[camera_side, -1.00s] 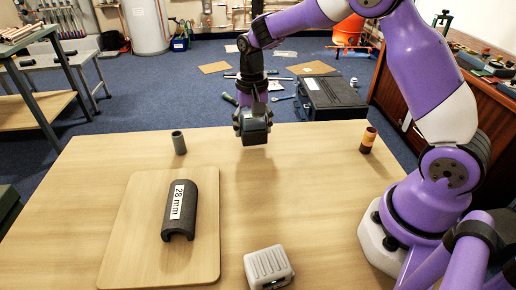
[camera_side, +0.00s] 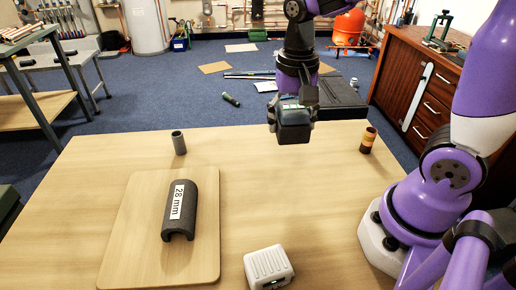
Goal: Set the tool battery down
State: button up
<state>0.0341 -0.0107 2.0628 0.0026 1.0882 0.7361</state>
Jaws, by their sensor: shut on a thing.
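The tool battery (camera_side: 294,127) is a dark, blocky pack with a bluish-grey face. My gripper (camera_side: 291,112) points down and is shut on it near the table's far edge. The battery hangs over the back part of the wooden table (camera_side: 270,190), and a gap to the tabletop seems to show beneath it. The gripper's fingers lie along the battery's left and right sides.
A grey pipe piece (camera_side: 179,142) stands at the back left, a brown-and-orange cylinder (camera_side: 368,140) at the back right. A dark half-shell labelled 28 mm (camera_side: 179,210) lies on a board (camera_side: 130,235). A pale ribbed block (camera_side: 268,267) sits at the front. The table's middle is clear.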

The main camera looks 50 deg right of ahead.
send_over(317, 149)
notch_tip(317, 149, down, 7)
jog(key=shift+d+f, duration=0.1)
jog(key=shift+f, duration=2)
jog(key=shift+f, duration=0.15)
jog(key=o, duration=1.4)
